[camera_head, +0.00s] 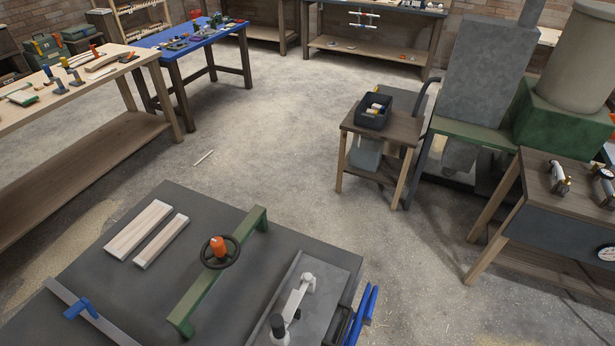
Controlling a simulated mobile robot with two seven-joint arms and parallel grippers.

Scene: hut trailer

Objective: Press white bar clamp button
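A dark grey workbench (215,279) fills the lower middle of the head view. On its right side a grey plate or tray (325,270) holds a white clamp-like part (298,297) with a dark knob (279,326) near its lower end. A pale bar with a blue handle (77,308) lies at the bench's left front. I cannot tell which of these is the white bar clamp, and no button is clear at this size. Neither of my grippers shows.
A green bar (200,290) with a black wheel (220,252) and orange knob stands across the bench. Two wooden boards (138,228) lie behind it. Blue handles (366,310) jut at the right edge. A side table (549,205) stands right. The floor behind is mostly clear.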

